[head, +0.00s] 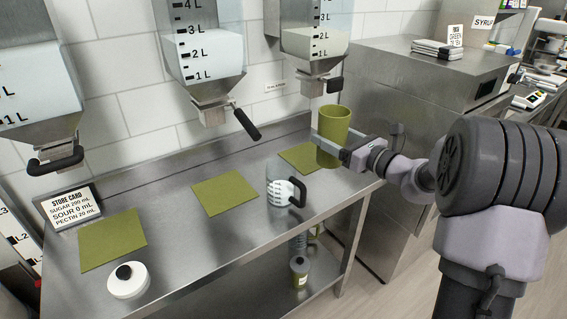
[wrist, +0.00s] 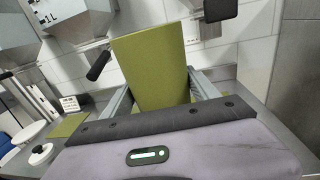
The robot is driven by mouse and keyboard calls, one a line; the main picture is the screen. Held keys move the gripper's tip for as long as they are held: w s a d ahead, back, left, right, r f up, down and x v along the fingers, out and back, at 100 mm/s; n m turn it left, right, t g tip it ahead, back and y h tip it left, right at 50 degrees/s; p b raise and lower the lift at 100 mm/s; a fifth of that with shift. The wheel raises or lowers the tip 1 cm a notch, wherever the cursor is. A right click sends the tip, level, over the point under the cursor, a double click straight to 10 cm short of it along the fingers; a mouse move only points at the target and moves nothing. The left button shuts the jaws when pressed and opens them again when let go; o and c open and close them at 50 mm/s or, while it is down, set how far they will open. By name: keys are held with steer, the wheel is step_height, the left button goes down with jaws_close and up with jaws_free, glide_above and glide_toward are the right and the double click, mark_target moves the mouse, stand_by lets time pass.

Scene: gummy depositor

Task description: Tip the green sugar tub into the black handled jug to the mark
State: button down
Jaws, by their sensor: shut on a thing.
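The green tub (head: 333,128) is held near upright in my gripper (head: 338,146), above the right end of the steel bench. My gripper is shut on it, and the wrist view shows the tub (wrist: 151,70) between the two fingers. The tub's inside is mostly hidden, so I cannot tell how much sugar it holds. The two are apart. I cannot make out the jug's fill level.
Three hoppers with volume marks hang above the steel bench (head: 190,240), their outlets and black levers low. Green mats (head: 224,192) lie on the bench. A store card (head: 73,206) and a white lid with a black knob (head: 128,280) are at the left. A steel cabinet (head: 420,85) stands right.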

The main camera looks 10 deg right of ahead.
step_height(320, 180, up, 3)
steer(key=shift+f+p, duration=0.1)
steer(key=shift+p, duration=0.5)
steer(key=s, duration=0.2)
steer(key=s+b, duration=0.1)
steer(key=s, duration=0.2)
steer(key=s+b, duration=0.1)
steer(key=s, duration=0.1)
steer(key=shift+s+f, duration=0.2)
steer(key=shift+f, duration=0.05)
steer(key=shift+s, duration=0.35)
